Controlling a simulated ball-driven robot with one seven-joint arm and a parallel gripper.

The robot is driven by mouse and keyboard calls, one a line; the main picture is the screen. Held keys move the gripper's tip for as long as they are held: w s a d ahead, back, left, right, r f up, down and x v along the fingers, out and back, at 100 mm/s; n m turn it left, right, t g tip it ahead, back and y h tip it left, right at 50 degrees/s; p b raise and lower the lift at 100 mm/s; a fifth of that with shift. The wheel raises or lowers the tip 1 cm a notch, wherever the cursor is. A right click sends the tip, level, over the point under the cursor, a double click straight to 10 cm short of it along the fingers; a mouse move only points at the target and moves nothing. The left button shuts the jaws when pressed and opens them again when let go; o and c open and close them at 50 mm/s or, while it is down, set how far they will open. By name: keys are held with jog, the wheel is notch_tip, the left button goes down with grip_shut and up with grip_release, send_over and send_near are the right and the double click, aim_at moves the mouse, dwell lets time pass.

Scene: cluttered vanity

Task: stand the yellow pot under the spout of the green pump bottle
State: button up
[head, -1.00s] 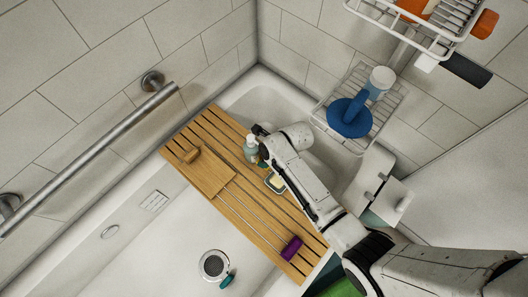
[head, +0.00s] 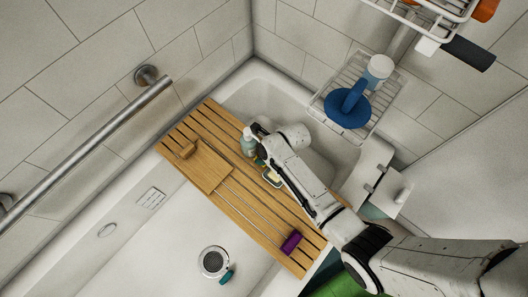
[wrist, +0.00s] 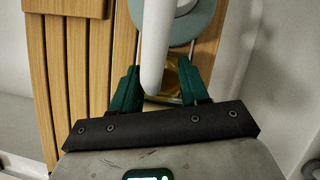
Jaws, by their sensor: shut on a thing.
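The green pump bottle (head: 249,146) stands upright on the wooden bath board. In the wrist view its pale green body (wrist: 194,27) is at the top, and its white pump head and spout (wrist: 155,48) reach down the middle. My gripper (wrist: 155,82) has its green fingers on either side of the yellow pot (wrist: 174,74) and is shut on it. The spout covers part of the pot in this view. The pot is close beside the bottle; whether it touches the board I cannot tell. In the head view my arm hides most of the pot.
The slatted bath board (head: 222,122) spans the tub. The tub wall is near on the right.

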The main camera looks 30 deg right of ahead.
jog(key=shift+f, duration=0.45)
jog(key=shift+f+b, duration=0.45)
jog(key=shift+f, duration=0.05)
dwell(0.4)
jog(key=o, duration=1.2)
jog(key=v, duration=0.3)
jog(key=shift+s+d+r, duration=0.15)
jog(key=shift+s+d, duration=0.05)
jog(key=shift+s, duration=0.15)
jog(key=s+d, duration=0.2)
jog(key=s, duration=0.1)
jog(key=s+d, duration=0.2)
jog(key=s, duration=0.1)
jog(key=s+d, duration=0.2)
jog(key=s, duration=0.1)
jog(key=shift+d, duration=0.35)
